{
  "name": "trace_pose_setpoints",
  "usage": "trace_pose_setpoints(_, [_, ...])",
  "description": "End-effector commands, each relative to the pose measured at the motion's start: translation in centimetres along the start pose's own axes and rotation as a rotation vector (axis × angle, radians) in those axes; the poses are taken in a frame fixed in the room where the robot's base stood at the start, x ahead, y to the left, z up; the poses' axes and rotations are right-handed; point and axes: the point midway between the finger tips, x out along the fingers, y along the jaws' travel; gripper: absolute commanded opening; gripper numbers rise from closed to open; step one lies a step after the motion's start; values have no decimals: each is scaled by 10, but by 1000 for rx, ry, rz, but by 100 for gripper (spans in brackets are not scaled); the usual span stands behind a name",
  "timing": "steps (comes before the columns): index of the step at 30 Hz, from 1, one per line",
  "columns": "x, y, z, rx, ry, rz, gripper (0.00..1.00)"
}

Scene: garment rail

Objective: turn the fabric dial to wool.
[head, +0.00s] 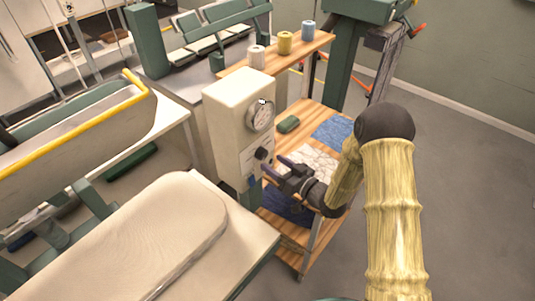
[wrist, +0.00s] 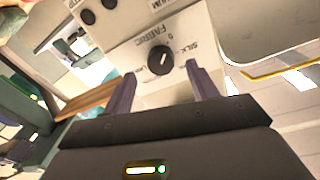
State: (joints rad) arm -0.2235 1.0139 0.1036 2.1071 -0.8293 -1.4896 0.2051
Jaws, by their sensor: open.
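The fabric dial is a round black knob (wrist: 160,60) with a white pointer line, on a pale panel in the wrist view. "FABRIC", "SILK" and "0" are printed around it; I cannot read a wool mark. In the head view the dial (head: 262,154) is on the front of a cream control box (head: 232,130). My gripper (wrist: 160,72) is open, its two purple-grey fingers on either side of the dial's lower part, with gaps visible. In the head view my gripper (head: 268,172) is close to the box front; contact cannot be told.
A round gauge (head: 260,115) is above the dial on the box. A padded board (head: 165,235) lies in front left. A wooden shelf with folded cloths (head: 332,130) stands behind my gripper. Thread spools (head: 285,42) stand on a board behind. Open floor lies right.

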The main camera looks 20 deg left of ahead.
Motion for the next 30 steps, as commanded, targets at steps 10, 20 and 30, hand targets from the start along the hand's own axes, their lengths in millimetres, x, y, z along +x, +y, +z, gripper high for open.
trace_pose_setpoints(10, [38, 0, -1, 1, 1, 2, 58])
trace_pose_setpoints(20, [41, -4, 1, 1, -1, -7, 43])
trace_pose_setpoints(30, [38, -1, 0, 5, 0, -2, 14])
